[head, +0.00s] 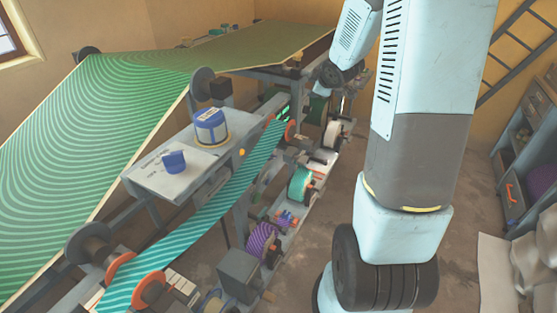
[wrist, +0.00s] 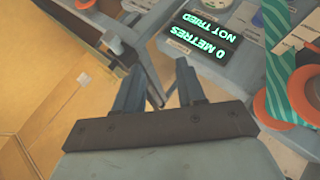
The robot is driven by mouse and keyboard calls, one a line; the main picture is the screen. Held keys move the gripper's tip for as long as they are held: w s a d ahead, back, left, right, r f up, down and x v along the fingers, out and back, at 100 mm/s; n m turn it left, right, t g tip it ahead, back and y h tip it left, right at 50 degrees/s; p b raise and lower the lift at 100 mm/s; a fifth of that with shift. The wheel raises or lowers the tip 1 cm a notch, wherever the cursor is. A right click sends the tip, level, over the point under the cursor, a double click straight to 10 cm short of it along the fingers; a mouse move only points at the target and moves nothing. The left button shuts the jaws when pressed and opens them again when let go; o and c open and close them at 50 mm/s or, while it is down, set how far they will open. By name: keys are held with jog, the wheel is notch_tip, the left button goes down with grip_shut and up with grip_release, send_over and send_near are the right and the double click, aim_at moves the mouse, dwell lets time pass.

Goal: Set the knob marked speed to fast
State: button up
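A small blue knob (head: 174,162) stands on the grey panel (head: 150,183) of the machine in the head view. Dark lettering lies beside it, too small to read surely, so I cannot tell its marking or setting. A larger blue-topped round part (head: 210,127) sits farther back on the same panel. My gripper (wrist: 158,75) shows in the wrist view with its two fingers apart and nothing between them. It is not visible in the head view. No knob is clearly seen in the wrist view.
A lit display (wrist: 202,40) reads "0 METRES NOT TRIED", upside down in the wrist view. A teal striped band (wrist: 280,60) and orange-rimmed rollers (wrist: 267,104) are at its right. A wide green striped sheet (head: 75,135) slopes at left in the head view. Shelves stand far right.

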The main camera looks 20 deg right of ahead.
jog(key=w+d+f+n+y, duration=0.1)
jog(key=w+f+n+y, duration=0.25)
jog(key=f, duration=0.55)
jog(key=n+t+y, duration=0.2)
jog(key=n+y, duration=0.4)
jog(key=y, duration=0.4)
send_near(276, 158)
jog(key=x, duration=0.8)
jog(key=shift+a+r, duration=0.1)
jog(key=shift+a, duration=0.15)
grip_shut()
